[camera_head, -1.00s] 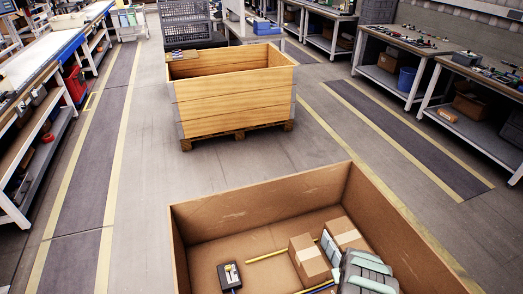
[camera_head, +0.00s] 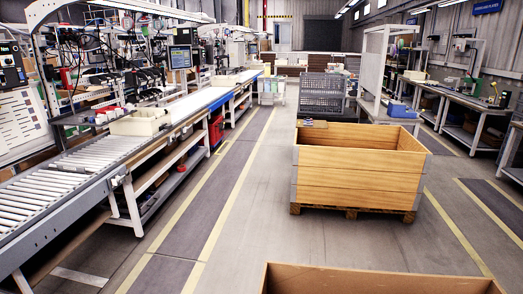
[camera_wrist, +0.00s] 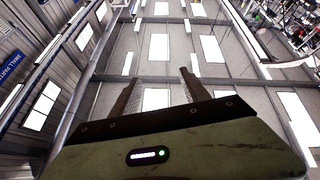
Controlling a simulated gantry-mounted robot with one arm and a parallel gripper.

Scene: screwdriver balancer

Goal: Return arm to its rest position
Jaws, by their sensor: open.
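My gripper (camera_wrist: 158,92) shows in the wrist view, with its two dark fingers apart and nothing between them. It points up toward the ceiling and its bright panels. A small display with a green light sits on the gripper body. My gripper is not visible in the head view.
A wooden crate (camera_head: 350,183) on a pallet stands on the floor at centre right. The rim of a brown box (camera_head: 380,282) shows at the bottom edge. A roller conveyor (camera_head: 50,185) and workbench run along the left. Workbenches (camera_head: 465,97) line the right. The aisle (camera_head: 240,215) is clear.

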